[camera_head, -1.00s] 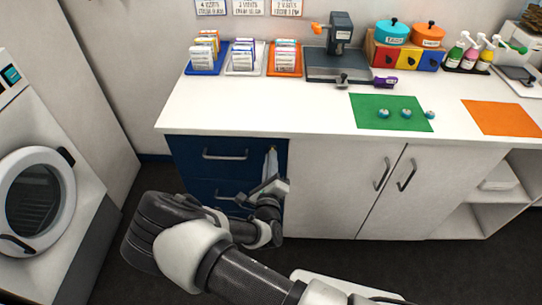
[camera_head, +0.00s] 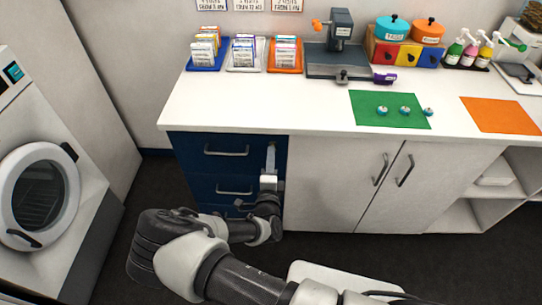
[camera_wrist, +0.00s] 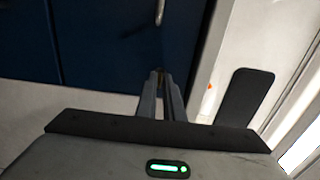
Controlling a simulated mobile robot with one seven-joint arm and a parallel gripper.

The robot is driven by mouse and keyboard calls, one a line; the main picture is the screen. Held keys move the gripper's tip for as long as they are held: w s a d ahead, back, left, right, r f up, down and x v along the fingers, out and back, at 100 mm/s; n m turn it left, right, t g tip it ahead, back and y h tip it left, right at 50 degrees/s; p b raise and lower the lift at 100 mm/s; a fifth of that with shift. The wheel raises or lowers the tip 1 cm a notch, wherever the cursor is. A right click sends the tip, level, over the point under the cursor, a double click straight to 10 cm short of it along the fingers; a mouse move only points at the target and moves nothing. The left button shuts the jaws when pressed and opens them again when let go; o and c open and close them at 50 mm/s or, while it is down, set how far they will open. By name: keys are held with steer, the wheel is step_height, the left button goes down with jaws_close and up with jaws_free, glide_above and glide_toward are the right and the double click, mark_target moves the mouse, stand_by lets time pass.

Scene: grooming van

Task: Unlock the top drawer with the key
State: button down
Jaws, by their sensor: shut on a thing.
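The dark blue drawer unit (camera_head: 184,160) stands under the left end of the counter. Its top drawer (camera_head: 195,142) has a grey bar handle (camera_head: 226,151) and looks closed. My gripper (camera_head: 271,150) is upright at the right edge of the top drawer's front, to the right of the handle. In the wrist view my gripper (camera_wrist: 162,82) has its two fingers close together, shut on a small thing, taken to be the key. The key is almost wholly hidden between the fingers. The lock is not clearly visible, and I cannot tell whether the key touches it.
A lower drawer handle (camera_head: 234,191) is below and left of my gripper. White cupboard doors (camera_head: 335,180) adjoin on the right. The white counter (camera_head: 225,112) above holds trays, a grey machine (camera_head: 341,30) and a green mat (camera_head: 372,119). A washing machine (camera_head: 40,195) stands left. Dark floor lies between.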

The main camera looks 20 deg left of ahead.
stand_by(0.5)
steer(key=c, duration=1.9)
jaws_free()
steer(key=shift+o, duration=0.2)
steer(key=v, duration=1.7)
steer(key=shift+s+d+p, duration=0.2)
steer(key=shift+p, duration=0.1)
